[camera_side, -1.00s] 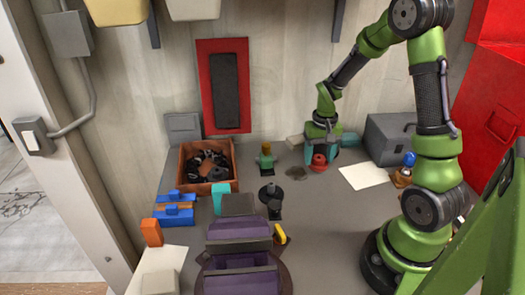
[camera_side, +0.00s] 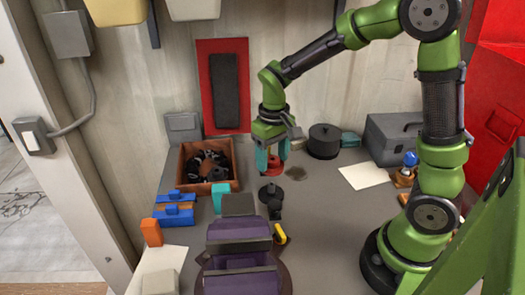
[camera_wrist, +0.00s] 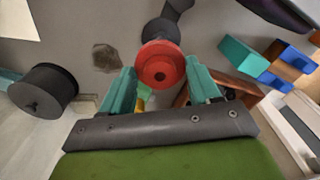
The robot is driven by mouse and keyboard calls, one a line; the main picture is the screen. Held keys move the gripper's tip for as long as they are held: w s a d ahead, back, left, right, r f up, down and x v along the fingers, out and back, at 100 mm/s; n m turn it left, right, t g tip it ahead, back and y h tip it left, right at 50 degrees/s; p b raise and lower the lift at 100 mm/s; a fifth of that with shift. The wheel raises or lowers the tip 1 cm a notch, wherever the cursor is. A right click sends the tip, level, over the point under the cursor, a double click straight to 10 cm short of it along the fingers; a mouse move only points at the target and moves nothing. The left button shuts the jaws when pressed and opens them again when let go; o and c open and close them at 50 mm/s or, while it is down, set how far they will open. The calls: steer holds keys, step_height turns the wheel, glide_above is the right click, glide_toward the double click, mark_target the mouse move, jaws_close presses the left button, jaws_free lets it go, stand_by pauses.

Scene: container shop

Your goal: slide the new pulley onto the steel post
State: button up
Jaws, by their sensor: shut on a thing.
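My gripper (camera_side: 273,158) has teal fingers and is shut on a red pulley (camera_side: 273,163), held above the grey bench. A black piece with a round disc (camera_side: 270,193) stands on the bench just in front of my gripper. It also shows in the wrist view (camera_wrist: 160,31), partly behind the pulley. I cannot make out a bare steel post; one may be hidden behind the pulley or within the black piece.
A dark cylinder (camera_side: 323,142) stands to the right. An orange-brown bin (camera_side: 183,160) of black parts is at left. Blue blocks (camera_side: 175,212) and a purple-and-grey fixture (camera_side: 238,232) are nearer. A grey box (camera_side: 392,140) and white sheet (camera_side: 367,176) lie right.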

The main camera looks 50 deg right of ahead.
steer(key=shift+a+f, duration=0.1)
steer(key=shift+f, duration=1.95)
steer(key=shift+f, duration=1.25)
steer(key=o, duration=1.3)
step_height(320, 180, up, 7)
stand_by(0.6)
